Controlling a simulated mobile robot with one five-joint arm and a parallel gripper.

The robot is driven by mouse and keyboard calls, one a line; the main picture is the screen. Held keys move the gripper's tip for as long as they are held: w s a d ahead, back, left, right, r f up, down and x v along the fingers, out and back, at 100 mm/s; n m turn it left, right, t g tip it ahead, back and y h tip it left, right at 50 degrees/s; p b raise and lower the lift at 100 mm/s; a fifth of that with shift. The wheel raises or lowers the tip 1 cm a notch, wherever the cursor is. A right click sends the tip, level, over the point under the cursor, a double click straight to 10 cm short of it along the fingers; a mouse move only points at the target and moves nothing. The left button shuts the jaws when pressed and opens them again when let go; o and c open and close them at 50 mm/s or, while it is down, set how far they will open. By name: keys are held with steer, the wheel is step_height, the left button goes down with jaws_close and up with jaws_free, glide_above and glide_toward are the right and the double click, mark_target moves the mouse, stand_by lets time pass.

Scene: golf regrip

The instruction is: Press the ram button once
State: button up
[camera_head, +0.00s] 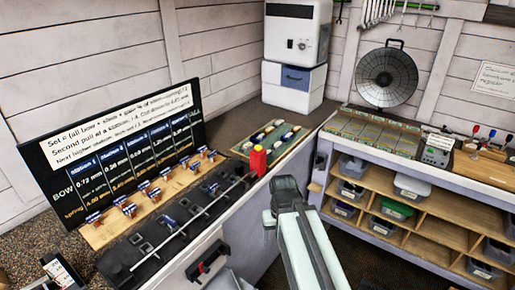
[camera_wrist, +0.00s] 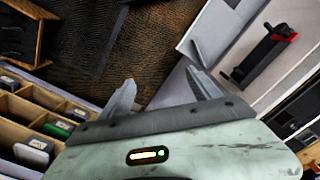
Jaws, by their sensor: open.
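No button is clearly marked as the ram button. A red block (camera_head: 258,160) stands at the far right end of the long black fixture (camera_head: 165,225) on the left bench. In the head view my arm reaches up from the bottom, right of the fixture, apart from the red block.
A dark display board (camera_head: 130,150) with station labels stands behind the fixture. A green tray (camera_head: 275,143) with small items lies beyond the red block. The right bench (camera_head: 330,128) carries a grey control box (camera_head: 437,148) and has cubbies with bins below. Floor between benches is clear.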

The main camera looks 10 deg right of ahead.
jaws_close()
stand_by(1.8)
